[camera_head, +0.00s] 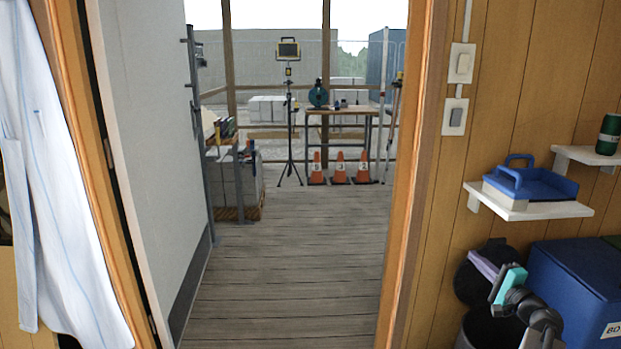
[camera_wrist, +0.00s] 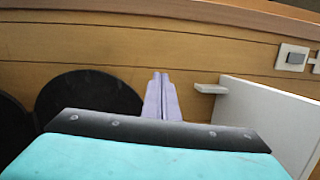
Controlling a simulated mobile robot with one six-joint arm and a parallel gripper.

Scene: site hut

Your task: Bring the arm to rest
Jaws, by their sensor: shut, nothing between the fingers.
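My gripper (camera_head: 481,263) is at the lower right of the head view, with pale purple fingers and a teal body. It points up and left, in front of a dark round object beside the blue box. In the wrist view my gripper (camera_wrist: 160,80) has its two fingers together, with nothing between them. My arm shows only in part at the bottom right of the head view.
A blue box (camera_head: 570,300) stands below. The open doorway leads to a clear plank floor (camera_head: 290,270), with orange cones (camera_head: 341,168) beyond.

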